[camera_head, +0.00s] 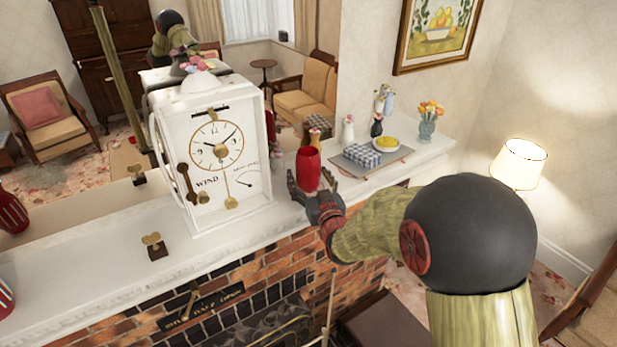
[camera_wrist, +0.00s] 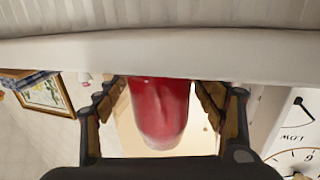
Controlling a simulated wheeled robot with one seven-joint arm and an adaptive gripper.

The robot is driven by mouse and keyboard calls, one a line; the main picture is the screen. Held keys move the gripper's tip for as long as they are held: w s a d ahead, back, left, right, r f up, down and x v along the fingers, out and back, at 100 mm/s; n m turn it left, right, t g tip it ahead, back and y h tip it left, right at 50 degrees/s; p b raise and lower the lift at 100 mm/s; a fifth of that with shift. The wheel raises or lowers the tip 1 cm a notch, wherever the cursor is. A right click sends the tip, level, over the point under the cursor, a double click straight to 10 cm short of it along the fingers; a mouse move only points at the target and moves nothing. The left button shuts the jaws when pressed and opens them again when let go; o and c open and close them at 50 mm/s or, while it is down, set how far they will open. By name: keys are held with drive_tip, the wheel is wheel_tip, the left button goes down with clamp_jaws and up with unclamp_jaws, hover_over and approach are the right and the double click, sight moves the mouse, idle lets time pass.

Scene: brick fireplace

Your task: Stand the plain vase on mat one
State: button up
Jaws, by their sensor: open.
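The plain red vase (camera_head: 308,168) is upright on the white mantel, just right of the clock. My gripper (camera_head: 311,186) is open, with its fingers on either side of the vase. In the wrist view, the red vase (camera_wrist: 160,112) appears between the two fingers of my gripper (camera_wrist: 161,92); whether either finger touches it I cannot tell. The vase's lower part is partly hidden by my gripper in the head view. No mat label is readable.
A white clock (camera_head: 216,160) stands close left of the vase. Striped red vases (camera_head: 12,212) and a brass key on a block (camera_head: 155,246) are left.

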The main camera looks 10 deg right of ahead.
drive_tip(key=shift+r, duration=0.1)
drive_tip(key=shift+s+r, duration=0.1)
drive_tip(key=s+r+g+h, duration=0.1)
drive_tip(key=s+g, duration=1.1)
drive_tip(key=s, duration=2.8)
drive_tip(key=shift+s+r+m, duration=0.3)
drive_tip(key=shift+s+r, duration=0.05)
drive_tip(key=shift+r, duration=0.2)
drive_tip(key=shift+f+b, duration=0.1)
drive_tip(key=shift+b, duration=0.25)
wheel_tip(320, 180, down, 10)
drive_tip(key=b, duration=1)
